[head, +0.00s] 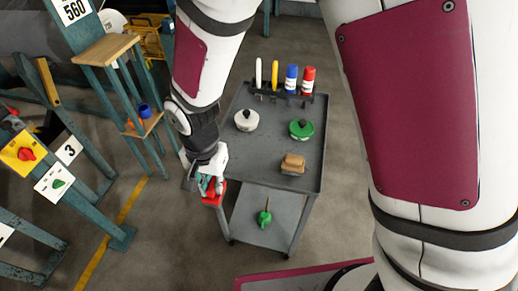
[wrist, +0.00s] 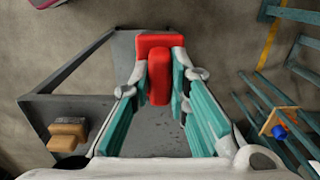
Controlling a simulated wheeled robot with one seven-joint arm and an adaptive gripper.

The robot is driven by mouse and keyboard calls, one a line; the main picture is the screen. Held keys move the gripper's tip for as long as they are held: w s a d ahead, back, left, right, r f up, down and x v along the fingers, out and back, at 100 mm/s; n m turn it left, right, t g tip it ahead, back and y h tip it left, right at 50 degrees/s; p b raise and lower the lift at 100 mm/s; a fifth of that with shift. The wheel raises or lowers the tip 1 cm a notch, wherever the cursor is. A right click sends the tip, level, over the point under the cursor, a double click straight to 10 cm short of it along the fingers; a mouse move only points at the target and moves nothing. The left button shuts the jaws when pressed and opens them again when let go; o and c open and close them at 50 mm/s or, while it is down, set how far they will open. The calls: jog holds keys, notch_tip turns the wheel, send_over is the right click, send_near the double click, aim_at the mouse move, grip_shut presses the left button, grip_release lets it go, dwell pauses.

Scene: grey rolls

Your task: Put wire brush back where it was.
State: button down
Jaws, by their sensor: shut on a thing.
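My gripper (head: 213,186) is shut on a red T-shaped thing (wrist: 159,68), which also shows in the head view (head: 213,200). Its narrow part lies between my two teal fingers and its wide bar lies beyond the fingertips. No bristles show on it, so I cannot tell if it is the wire brush. A tan block-shaped thing (head: 293,164), perhaps a brush, sits on the grey cart's top (head: 265,148) near its front right. It also shows in the wrist view (wrist: 68,133). My gripper is at the cart's front left corner, away from that block.
White (head: 247,120) and green (head: 301,129) round things sit on the cart top. A rack (head: 285,93) at its back holds markers and cans. A green thing (head: 264,218) is on the lower shelf (head: 275,207). Teal frames (head: 100,200) stand left.

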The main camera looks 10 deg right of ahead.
jog(key=shift+w+d+r, duration=0.2)
jog(key=shift+w+d, duration=0.25)
jog(key=shift+d, duration=0.15)
jog(key=shift+w+d+r, duration=0.15)
jog(key=shift+w+d, duration=0.25)
jog(key=shift+d, duration=0.15)
jog(key=shift+w+d+f, duration=0.5)
jog(key=shift+w+f, duration=0.3)
jog(key=shift+w, duration=1.5)
jog(key=shift+w+d+f, duration=0.55)
jog(key=shift+w+f, duration=0.25)
jog(key=shift+w, duration=1.45)
jog(key=shift+w+d+f, duration=0.5)
jog(key=shift+w+f, duration=0.3)
jog(key=shift+w, duration=1.5)
jog(key=shift+f, duration=0.1)
jog(key=c, duration=1.8)
grip_release()
jog(key=shift+o, duration=1.3)
notch_tip(320, 180, up, 12)
